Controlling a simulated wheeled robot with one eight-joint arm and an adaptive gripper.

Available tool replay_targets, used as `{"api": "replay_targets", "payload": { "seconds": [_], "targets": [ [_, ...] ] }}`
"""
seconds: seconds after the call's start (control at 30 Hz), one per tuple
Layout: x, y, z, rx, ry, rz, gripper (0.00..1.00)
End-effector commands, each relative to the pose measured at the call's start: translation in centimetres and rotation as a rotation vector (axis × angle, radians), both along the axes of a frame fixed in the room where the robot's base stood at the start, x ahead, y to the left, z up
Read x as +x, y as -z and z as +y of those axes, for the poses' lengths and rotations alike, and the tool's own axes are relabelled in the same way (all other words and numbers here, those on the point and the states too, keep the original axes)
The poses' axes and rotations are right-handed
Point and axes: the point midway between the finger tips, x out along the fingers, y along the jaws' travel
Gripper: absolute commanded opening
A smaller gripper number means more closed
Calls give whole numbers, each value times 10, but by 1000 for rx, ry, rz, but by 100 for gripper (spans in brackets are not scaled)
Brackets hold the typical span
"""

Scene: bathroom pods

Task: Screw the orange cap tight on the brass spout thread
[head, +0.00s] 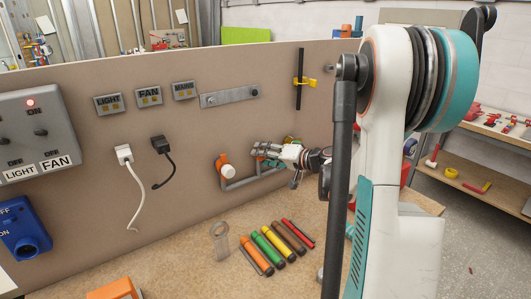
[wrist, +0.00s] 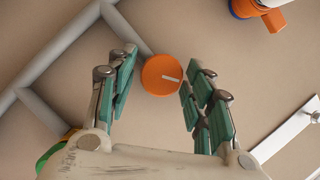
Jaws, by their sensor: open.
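A round orange cap (wrist: 161,75) with a pale bar mark on its face shows in the wrist view, at the end of a grey pipe. My gripper (wrist: 157,76) is open, with its teal-padded fingers on either side of the cap's near edge; I cannot tell whether they touch it. The brass thread is not visible; the cap hides whatever lies behind it. In the head view my gripper (head: 262,151) is close to the beige panel, beside an orange and white fitting (head: 227,169).
Grey pipe (head: 255,179) runs along the panel (head: 330,110) below my gripper. Several coloured tubes (head: 268,245) and a grey ring-ended tool (head: 220,240) lie on the bench. A black cable (head: 163,160) and a white cable (head: 132,185) hang to the left.

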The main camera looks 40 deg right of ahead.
Motion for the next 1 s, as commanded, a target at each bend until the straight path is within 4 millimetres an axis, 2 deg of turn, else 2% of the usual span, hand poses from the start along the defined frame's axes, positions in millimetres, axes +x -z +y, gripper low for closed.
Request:
{"api": "replay_targets", "payload": {
  "seconds": [0.7, 0.9, 0.93, 1.0],
  "targets": [
    [0, -3, 6, -710, -2, 41, 47],
    [0, -2, 5, -729, -1, 42, 47],
    [0, -2, 5, -729, -1, 42, 43],
    [0, -2, 5, -728, -1, 43, 27]
  ]
}}
